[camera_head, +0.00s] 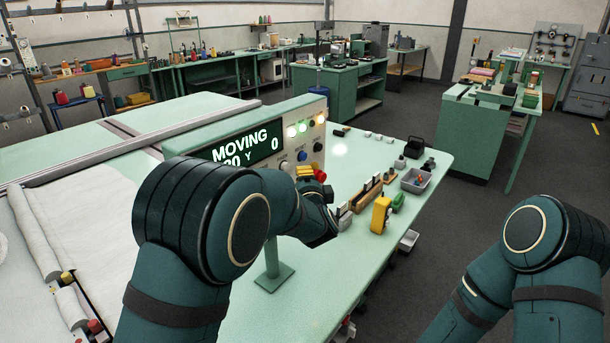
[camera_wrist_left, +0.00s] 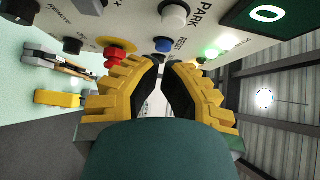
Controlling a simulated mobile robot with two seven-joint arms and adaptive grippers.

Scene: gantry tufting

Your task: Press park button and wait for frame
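The control panel (camera_head: 300,135) stands on the pale green table. Its display (camera_head: 245,148) reads MOVING, with partly hidden figures and Y 0 below. In the left wrist view the white PARK button (camera_wrist_left: 175,14) is at the top, just beyond the fingertips. The blue RESET button (camera_wrist_left: 163,45) is below it, and the red stop knob (camera_wrist_left: 114,55) is left. My left gripper (camera_wrist_left: 164,64) faces the panel with its fingers drawn together and nothing between them. I cannot tell whether it touches the panel. My arm partly hides the panel in the head view. My right gripper is out of view.
A long metal rail (camera_head: 125,141) crosses the table beside white cloth (camera_head: 85,225). A yellow tool (camera_head: 380,214), a grey bin (camera_head: 417,181) and small items lie right of the panel. Lit lamps (camera_head: 302,127) show on the panel.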

